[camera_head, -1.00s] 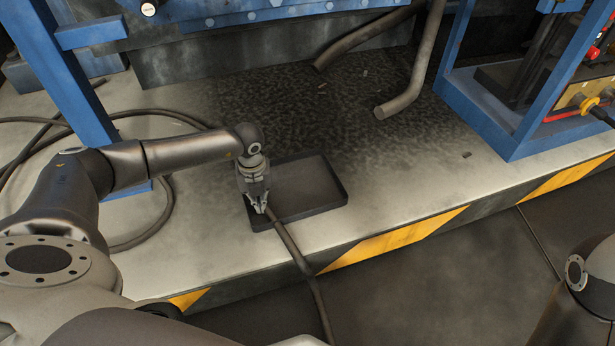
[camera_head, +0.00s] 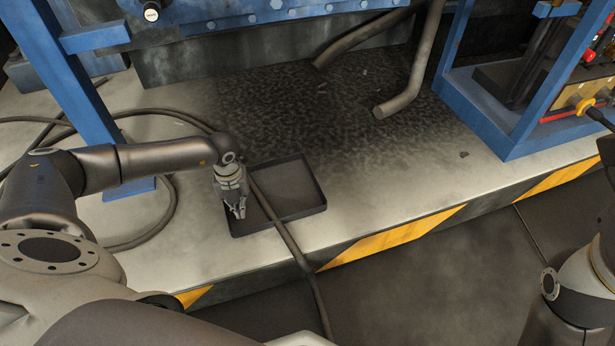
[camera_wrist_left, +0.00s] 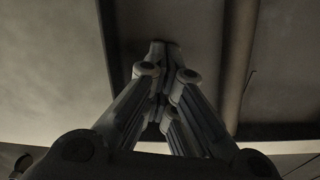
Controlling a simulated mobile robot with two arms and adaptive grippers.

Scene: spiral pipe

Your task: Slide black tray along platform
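The black tray (camera_head: 292,190) is a shallow dark rectangle lying on the grey platform (camera_head: 190,255), near its striped front edge. My left gripper (camera_head: 239,214) points down into the left part of the tray, close to its left wall. In the left wrist view its fingers (camera_wrist_left: 162,50) come together over the tray floor (camera_wrist_left: 205,25), with nothing visible between them. Contact with the wall or floor cannot be made out. My right gripper is out of view; only part of its arm shows at the lower right.
A dark cable (camera_head: 291,245) runs across the tray, right of my left gripper, and over the platform edge. A bent pipe (camera_head: 402,100) hangs above a dark, wet-looking patch behind the tray. Blue frames (camera_head: 515,146) stand on both sides. Bare platform lies left of the tray.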

